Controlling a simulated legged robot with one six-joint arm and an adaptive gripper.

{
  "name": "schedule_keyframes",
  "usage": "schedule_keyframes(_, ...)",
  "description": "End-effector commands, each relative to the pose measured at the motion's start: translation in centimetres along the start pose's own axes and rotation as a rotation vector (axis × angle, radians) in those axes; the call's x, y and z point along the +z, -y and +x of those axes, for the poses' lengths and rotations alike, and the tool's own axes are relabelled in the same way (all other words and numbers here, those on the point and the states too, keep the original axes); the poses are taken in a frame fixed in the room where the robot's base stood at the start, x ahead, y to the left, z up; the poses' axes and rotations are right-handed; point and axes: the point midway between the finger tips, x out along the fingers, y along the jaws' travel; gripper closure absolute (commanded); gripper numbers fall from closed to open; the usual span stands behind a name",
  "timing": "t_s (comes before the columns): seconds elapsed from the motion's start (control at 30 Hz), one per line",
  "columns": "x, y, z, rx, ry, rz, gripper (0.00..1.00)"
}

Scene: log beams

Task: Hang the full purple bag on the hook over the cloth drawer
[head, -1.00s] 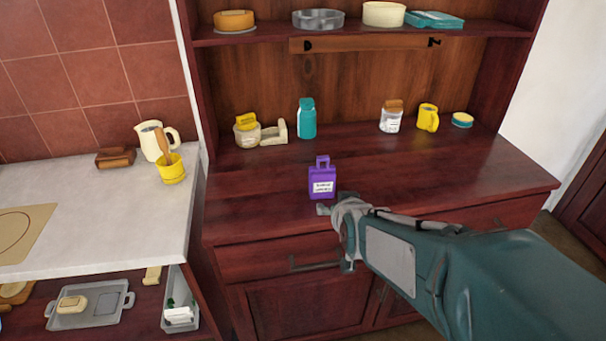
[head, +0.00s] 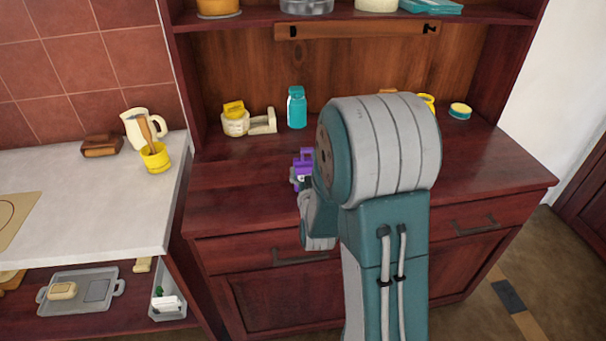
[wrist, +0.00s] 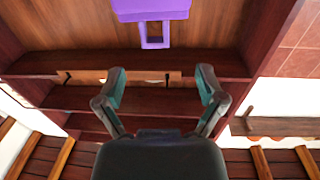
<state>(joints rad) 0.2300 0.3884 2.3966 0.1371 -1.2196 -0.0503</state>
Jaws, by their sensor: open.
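The purple bag (head: 302,160) stands on the dark red wooden counter, partly hidden behind my arm in the head view. In the wrist view, which appears upside down, the bag (wrist: 152,8) is at the top edge with its loop handle (wrist: 154,36) pointing down the picture. My gripper (wrist: 160,72) is open and empty; its two fingers are spread, and the bag lies beyond their tips. A wooden rail (head: 355,33) under the shelf has a dark hook at its left end (head: 293,31) and another at its right end (head: 429,29). Which drawer holds cloth cannot be seen.
A teal bottle (head: 297,108) and a jar with a yellow top (head: 235,120) stand behind the bag. A yellow cup (head: 155,158) and a cream pitcher (head: 140,128) are on the left worktop.

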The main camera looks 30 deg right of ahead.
Motion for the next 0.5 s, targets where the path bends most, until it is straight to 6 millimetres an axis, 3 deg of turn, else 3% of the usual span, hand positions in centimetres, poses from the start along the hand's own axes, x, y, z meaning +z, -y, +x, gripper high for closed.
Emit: schedule_keyframes(0.5, -0.1, -0.1, 6.6, 0.001, 0.001, 0.003, 0.11)
